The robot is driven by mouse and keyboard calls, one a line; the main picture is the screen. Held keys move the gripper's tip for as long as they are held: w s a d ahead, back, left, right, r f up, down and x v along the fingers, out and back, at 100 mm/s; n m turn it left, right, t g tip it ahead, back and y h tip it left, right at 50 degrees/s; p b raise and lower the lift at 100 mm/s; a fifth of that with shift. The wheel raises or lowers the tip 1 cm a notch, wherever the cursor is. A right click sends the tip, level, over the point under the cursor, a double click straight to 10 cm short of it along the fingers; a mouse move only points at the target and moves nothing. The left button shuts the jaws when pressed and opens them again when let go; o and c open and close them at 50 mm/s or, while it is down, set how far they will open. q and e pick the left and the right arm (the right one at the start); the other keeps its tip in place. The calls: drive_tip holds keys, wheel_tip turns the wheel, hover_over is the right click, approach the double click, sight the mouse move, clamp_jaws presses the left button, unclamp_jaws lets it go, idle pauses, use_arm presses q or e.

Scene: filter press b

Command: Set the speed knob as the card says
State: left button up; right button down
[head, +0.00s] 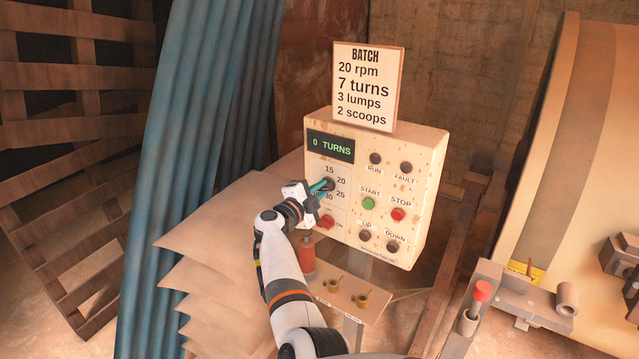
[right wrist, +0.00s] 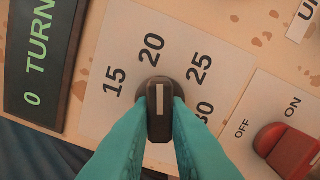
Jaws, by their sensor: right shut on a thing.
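The batch card (head: 367,88) stands on top of the control panel (head: 427,205) and reads 20 rpm, 7 turns, 3 lumps, 2 scoops. The black speed knob (right wrist: 160,128) sits on a white dial plate (right wrist: 118,45) marked 15, 20, 25 and 30. Its white pointer line points up in the right wrist view, nearest the 20. My right gripper (head: 325,187), with teal fingers, is shut on the knob, one finger on each side. In the head view the fingers partly hide the knob. My left gripper is not in view.
The display (head: 330,146) reads 0 TURNS. A red on/off switch (head: 327,222) sits just below the dial, close to my gripper. A green START button (head: 368,203) and red STOP button (head: 398,214) are to the right. Stacked plates or cloths (head: 215,235) stand left of my arm.

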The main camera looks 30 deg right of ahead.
drive_tip(key=shift+n+p, duration=0.45)
drive_tip(key=shift+n, duration=0.25)
drive_tip(key=shift+f, duration=0.1)
drive_tip(key=c, duration=1.4)
unclamp_jaws()
drive_tip(key=shift+a, duration=0.15)
